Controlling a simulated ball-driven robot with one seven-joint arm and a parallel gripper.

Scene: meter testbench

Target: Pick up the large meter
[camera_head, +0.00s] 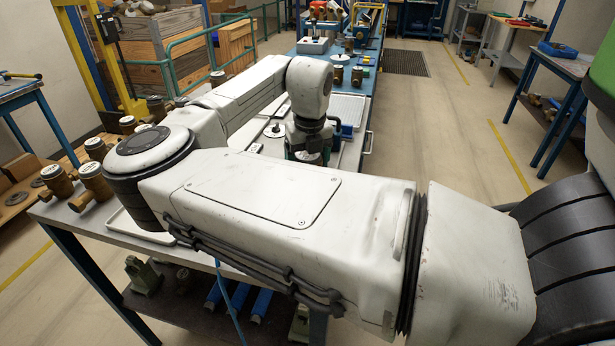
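My arm reaches from the right across the front of the test bench and bends back over it. My gripper (308,146) points down over the bench near the middle. Its fingertips are mostly hidden behind my forearm, so I cannot see whether it is open or holds anything. A dark green part shows at the gripper's lower end; I cannot tell what it belongs to. Several brass meters stand at the bench's left end, among them a front-left meter (57,181) and a neighbouring meter (95,181). I cannot tell which meter is the large one.
The metal bench (75,217) holds a pale ribbed tray (345,108) right of my gripper. Wooden crates (160,45) are behind at left. The floor (440,140) right of the bench is clear.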

